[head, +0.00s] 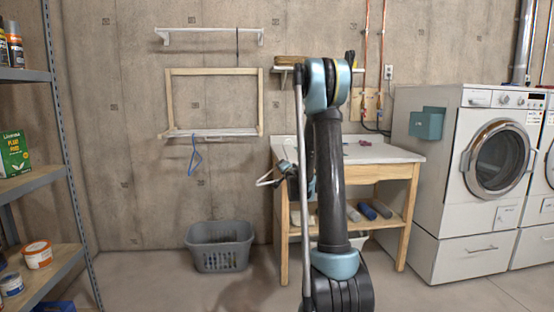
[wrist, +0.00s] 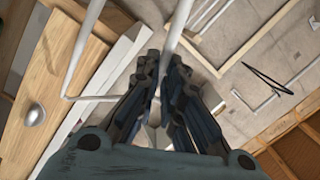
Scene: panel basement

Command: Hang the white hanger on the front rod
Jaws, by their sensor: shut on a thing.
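My gripper (wrist: 163,75) is shut on the white hanger (wrist: 178,28); the hanger's thin white bars run up and to the left from the fingers in the wrist view. My gripper (head: 286,172) is there partly hidden behind my arm. A pale wooden frame (head: 213,71) stands out from the wall to the left, with its front bar across the top. I cannot tell for sure that this bar is the front rod. The hanger is apart from it.
A grey basket (head: 219,246) is on the floor. The worktable (head: 380,150) and washer (head: 470,180) stand right.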

